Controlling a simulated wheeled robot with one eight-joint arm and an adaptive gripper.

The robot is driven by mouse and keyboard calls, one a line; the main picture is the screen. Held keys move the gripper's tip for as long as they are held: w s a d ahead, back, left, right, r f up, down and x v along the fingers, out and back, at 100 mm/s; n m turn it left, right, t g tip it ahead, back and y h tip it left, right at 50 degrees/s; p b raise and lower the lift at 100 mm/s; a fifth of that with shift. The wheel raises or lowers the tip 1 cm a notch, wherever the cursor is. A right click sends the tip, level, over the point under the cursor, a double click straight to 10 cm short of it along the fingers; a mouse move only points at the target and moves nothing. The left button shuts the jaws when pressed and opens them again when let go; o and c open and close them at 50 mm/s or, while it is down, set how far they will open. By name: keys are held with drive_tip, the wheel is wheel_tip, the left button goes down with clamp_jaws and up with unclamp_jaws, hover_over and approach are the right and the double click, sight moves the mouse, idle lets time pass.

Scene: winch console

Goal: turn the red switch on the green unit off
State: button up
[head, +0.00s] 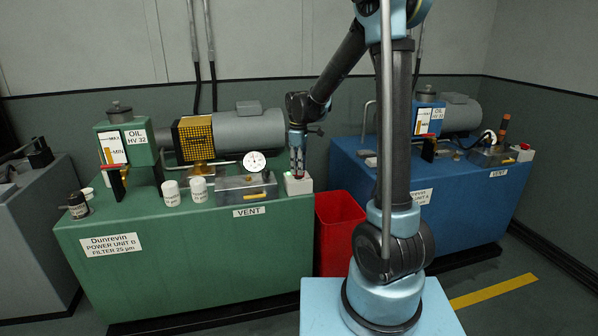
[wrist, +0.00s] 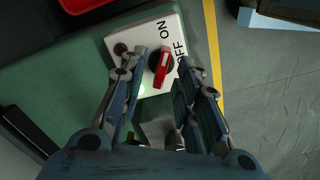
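The red switch (wrist: 161,66) is a knob on a white box (wrist: 150,30) with ON and OFF printed beside it. In the wrist view its upper end points towards ON. In the head view the white box (head: 301,187) stands at the right front corner of the green unit's top (head: 180,260); my gripper there mostly hides the switch. My gripper (head: 297,175) points down right above the box. In the wrist view my gripper (wrist: 162,75) is open, with one finger on either side of the knob. I cannot tell whether either finger touches it.
A dark red lamp (wrist: 120,49) sits on the box, and a green glow shows near its lower edge. A metal box with a yellow handle (head: 247,189) and a gauge (head: 254,161) are to the left. A red bin (head: 338,240) stands between the green and blue units (head: 460,205).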

drive_tip(key=shift+f, duration=0.85)
clamp_jaws()
drive_tip(key=shift+d, duration=0.15)
